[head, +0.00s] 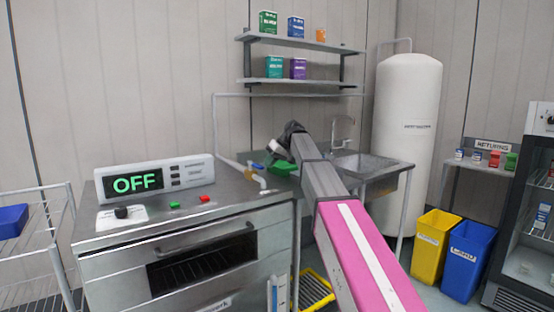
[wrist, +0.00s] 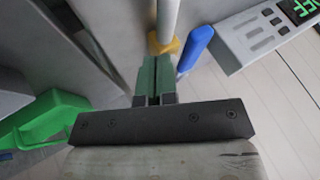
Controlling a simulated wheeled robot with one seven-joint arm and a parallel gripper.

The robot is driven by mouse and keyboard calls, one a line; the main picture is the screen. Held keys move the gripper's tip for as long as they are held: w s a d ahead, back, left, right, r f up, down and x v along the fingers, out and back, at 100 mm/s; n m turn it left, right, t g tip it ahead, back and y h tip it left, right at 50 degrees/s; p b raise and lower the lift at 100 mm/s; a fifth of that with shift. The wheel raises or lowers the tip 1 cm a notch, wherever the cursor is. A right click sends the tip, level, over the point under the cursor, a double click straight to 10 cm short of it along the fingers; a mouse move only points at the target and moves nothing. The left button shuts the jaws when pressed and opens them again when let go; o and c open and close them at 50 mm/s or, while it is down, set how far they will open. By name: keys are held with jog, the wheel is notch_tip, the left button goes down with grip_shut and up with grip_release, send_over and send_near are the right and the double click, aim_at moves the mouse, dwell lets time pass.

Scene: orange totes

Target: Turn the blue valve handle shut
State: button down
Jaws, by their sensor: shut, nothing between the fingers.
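The blue valve handle (wrist: 197,47) shows in the wrist view just right of and beyond my fingertips, slanting up and to the right. It joins a yellow valve body (wrist: 163,45) on a pale pipe (wrist: 168,18). In the head view the handle (head: 258,166) is a small blue bit beside the brass-coloured valve body (head: 249,174), behind the steel oven unit. My gripper (wrist: 155,62) is shut and empty, its green fingers together, close to the valve and left of the handle. I cannot tell whether the fingers touch the handle.
A green object (wrist: 45,115) lies left of my gripper. A display box reading OFF (head: 153,180) stands on the steel oven top (head: 190,222). A sink (head: 365,165) and a white tank (head: 407,105) stand to the right. Shelves (head: 300,82) hang above.

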jog(key=shift+s+a, duration=0.45)
jog(key=shift+a, duration=0.15)
